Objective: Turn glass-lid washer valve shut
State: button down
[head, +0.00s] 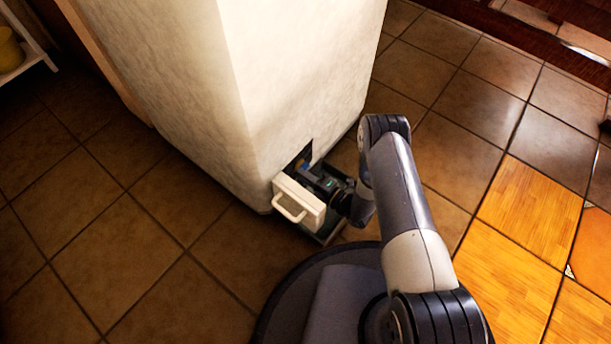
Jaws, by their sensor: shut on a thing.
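A small white drawer (299,203) with a loop handle is pulled out from an opening low in the pale pillar. My gripper (309,171) reaches in from the right, above and behind the drawer front, at the dark opening. It is shut on a small part with a bit of blue (303,165), which appears to be the valve. My fingers and the shadow hide most of this part, and its turn angle cannot be made out. No glass lid can be made out.
The tall pale pillar (270,80) stands directly behind the drawer. Brown floor tiles (160,240) lie clear to the left. Wooden floor squares (530,210) lie at the right. A white shelf with a yellow pot (10,50) is at the far upper left.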

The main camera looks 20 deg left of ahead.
jog(key=shift+f, duration=0.1)
jog(key=c, duration=1.4)
grip_release()
jog(key=shift+c, duration=0.2)
jog(key=p+v, duration=0.2)
jog(key=v, duration=0.5)
jog(key=shift+d+p, duration=0.25)
jog(key=shift+p, duration=0.1)
jog(key=shift+s, duration=0.1)
jog(key=b+x, duration=0.2)
jog(key=x, duration=0.5)
jog(key=shift+a+m+b, duration=0.25)
jog(key=shift+m+b, duration=0.05)
jog(key=shift+b, duration=0.05)
